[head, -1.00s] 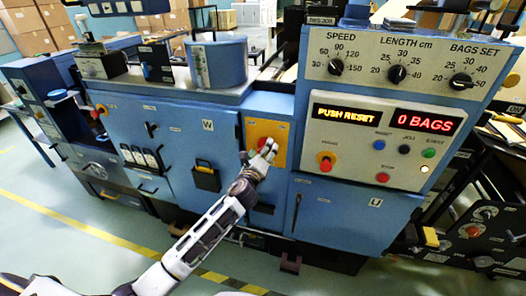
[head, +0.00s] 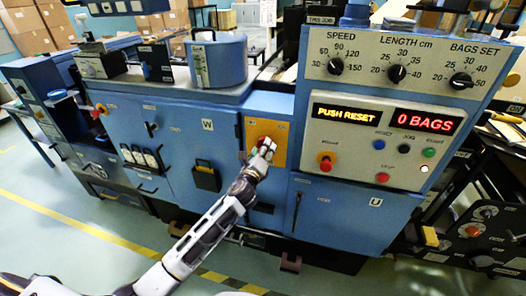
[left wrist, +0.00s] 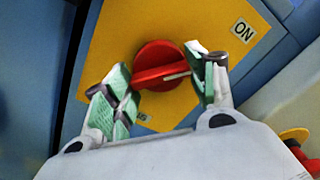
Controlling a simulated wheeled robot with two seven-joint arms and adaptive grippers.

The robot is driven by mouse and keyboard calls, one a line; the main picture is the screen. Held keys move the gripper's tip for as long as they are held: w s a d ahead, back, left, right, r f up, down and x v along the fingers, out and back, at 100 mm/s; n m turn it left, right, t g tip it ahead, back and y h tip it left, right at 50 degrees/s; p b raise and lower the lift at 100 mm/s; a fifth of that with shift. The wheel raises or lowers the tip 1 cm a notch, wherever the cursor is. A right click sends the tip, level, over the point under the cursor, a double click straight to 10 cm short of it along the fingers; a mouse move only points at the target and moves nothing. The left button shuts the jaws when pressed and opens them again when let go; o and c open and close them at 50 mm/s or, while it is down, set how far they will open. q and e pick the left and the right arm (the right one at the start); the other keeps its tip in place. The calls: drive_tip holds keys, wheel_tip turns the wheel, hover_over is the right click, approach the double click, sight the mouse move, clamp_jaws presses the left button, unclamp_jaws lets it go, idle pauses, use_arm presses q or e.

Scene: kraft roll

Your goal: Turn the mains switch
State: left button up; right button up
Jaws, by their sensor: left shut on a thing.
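The mains switch (left wrist: 158,62) is a red rotary knob on a yellow plate (left wrist: 115,32) in the left wrist view. An ON label (left wrist: 242,30) is at the plate's right, and another small label is partly hidden below the knob. My left gripper (left wrist: 160,82) has its green-padded fingers on either side of the knob's handle and is shut on it. The handle lies nearly level in that view, its white mark toward the right finger. In the head view my left gripper (head: 264,148) covers part of the knob on the yellow plate (head: 279,152). My right gripper is not in view.
A panel at the right has a display reading PUSH RESET (head: 346,113) and another reading 0 BAGS (head: 425,119), with dials above and buttons below. A black-and-yellow holder (head: 206,177) hangs on the blue door left of my arm.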

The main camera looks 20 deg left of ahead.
use_arm(q)
drive_tip(key=n, duration=1.7)
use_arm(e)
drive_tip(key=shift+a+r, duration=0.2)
use_arm(q)
drive_tip(key=shift+n, duration=0.3)
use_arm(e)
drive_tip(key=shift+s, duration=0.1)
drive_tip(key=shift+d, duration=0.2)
use_arm(q)
drive_tip(key=o, duration=1)
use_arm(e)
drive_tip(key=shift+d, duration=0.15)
use_arm(q)
drive_tip(key=shift+s, duration=0.15)
